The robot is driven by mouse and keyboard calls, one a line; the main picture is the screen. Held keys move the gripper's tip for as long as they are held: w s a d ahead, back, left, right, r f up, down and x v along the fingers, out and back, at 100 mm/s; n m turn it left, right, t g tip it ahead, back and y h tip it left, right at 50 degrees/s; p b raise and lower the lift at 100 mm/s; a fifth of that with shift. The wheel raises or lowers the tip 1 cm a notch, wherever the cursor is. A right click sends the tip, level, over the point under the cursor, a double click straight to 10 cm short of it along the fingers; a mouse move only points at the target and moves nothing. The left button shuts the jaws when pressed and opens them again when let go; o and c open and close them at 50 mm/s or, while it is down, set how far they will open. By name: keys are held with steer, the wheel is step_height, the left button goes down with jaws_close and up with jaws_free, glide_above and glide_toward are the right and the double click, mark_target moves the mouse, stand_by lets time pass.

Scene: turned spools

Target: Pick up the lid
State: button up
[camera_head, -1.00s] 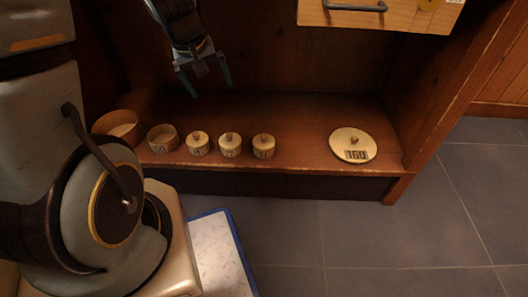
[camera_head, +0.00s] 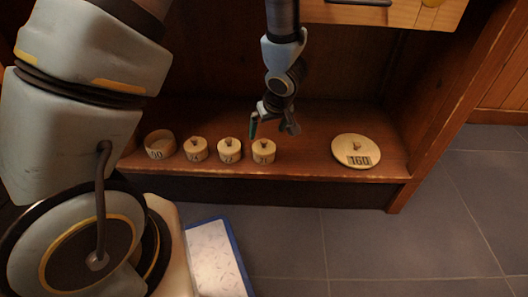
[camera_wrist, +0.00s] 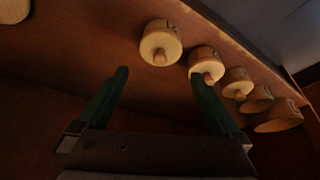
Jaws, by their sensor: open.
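The lid (camera_head: 356,151) is a wide, flat, pale wooden disc with a small knob and a "160" label. It lies at the right of the brown shelf in the head view. A pale round edge, probably the same lid (camera_wrist: 14,10), shows cut off at the top left of the wrist view. My gripper (camera_head: 272,125) is open and empty, with dark green fingers. In the head view it is left of the lid, just above and behind the rightmost small knobbed spool (camera_head: 263,151). That spool also shows in the wrist view (camera_wrist: 160,42), beyond the fingers.
The shelf (camera_head: 310,155) is bare between the row and the lid. A cabinet side wall (camera_head: 440,110) rises right of the lid; a drawer (camera_head: 385,14) hangs above.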

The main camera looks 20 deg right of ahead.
mark_target(264, 141)
steer(key=b+x, duration=0.1)
steer(key=x, duration=0.1)
steer(key=shift+w+f, duration=0.15)
steer(key=shift+f, duration=0.2)
steer(key=b+x, duration=0.4)
steer(key=shift+f, duration=0.25)
steer(key=shift+w+f+b, duration=0.1)
steer(key=shift+f+b, duration=0.15)
steer(key=shift+b, duration=0.2)
steer(key=c, duration=1)
